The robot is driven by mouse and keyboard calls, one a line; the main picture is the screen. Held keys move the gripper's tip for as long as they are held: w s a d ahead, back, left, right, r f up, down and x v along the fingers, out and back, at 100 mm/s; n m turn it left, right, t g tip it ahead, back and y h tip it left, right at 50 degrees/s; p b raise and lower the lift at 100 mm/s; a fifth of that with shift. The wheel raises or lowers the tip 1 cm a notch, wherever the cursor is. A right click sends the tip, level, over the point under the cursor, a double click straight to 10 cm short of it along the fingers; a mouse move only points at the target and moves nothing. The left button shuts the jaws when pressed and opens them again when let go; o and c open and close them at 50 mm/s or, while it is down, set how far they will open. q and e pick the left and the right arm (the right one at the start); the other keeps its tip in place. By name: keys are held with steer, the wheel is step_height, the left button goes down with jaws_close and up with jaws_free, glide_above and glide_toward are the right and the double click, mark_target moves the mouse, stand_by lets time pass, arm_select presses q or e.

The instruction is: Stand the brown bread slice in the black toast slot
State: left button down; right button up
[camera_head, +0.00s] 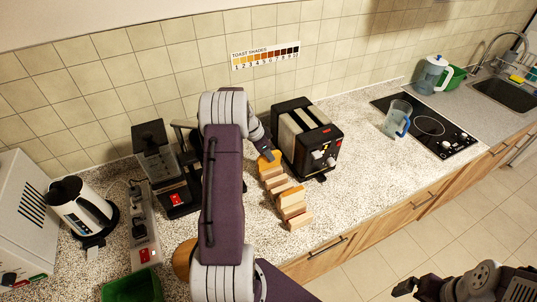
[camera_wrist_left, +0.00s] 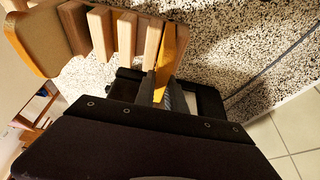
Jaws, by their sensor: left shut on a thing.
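My left gripper (camera_head: 265,150) is at the far end of a pale wooden rack (camera_head: 273,180), close to the left side of the black toaster (camera_head: 322,138). In the left wrist view its dark fingers (camera_wrist_left: 160,92) are shut on a thin orange-brown bread slice (camera_wrist_left: 170,52). The slice also shows in the head view (camera_head: 269,162). It is on edge beside the rack's upright dividers (camera_wrist_left: 126,35); whether it is seated in a slot cannot be told. A tan rounded slab (camera_wrist_left: 35,45) stands at the rack's other end. My right gripper (camera_head: 405,287) is far off at the lower right, over the floor.
A coffee machine (camera_head: 168,180), a white kettle (camera_head: 80,208) and a green box (camera_head: 132,287) are on the left. A shade chart (camera_head: 265,57) hangs on the wall. Counter right of the rack is clear.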

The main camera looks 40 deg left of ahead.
arm_select(q)
steer(key=c, duration=1.3)
jaws_free()
steer(key=shift+r, duration=0.1)
steer(key=shift+r, duration=0.3)
step_height(320, 180, up, 3)
steer(key=shift+a+r+b, duration=0.1)
steer(key=shift+b, duration=0.6)
steer(key=d+r, duration=0.2)
steer(key=d, duration=0.2)
steer(key=w+d+r+b, duration=0.1)
steer(key=d+r, duration=0.1)
steer(key=d, duration=0.1)
steer(key=d+r+b, duration=0.1)
steer(key=d+r, duration=0.2)
steer(key=d, duration=0.1)
steer(key=shift+w+d, duration=0.35)
steer(key=shift+w, duration=0.05)
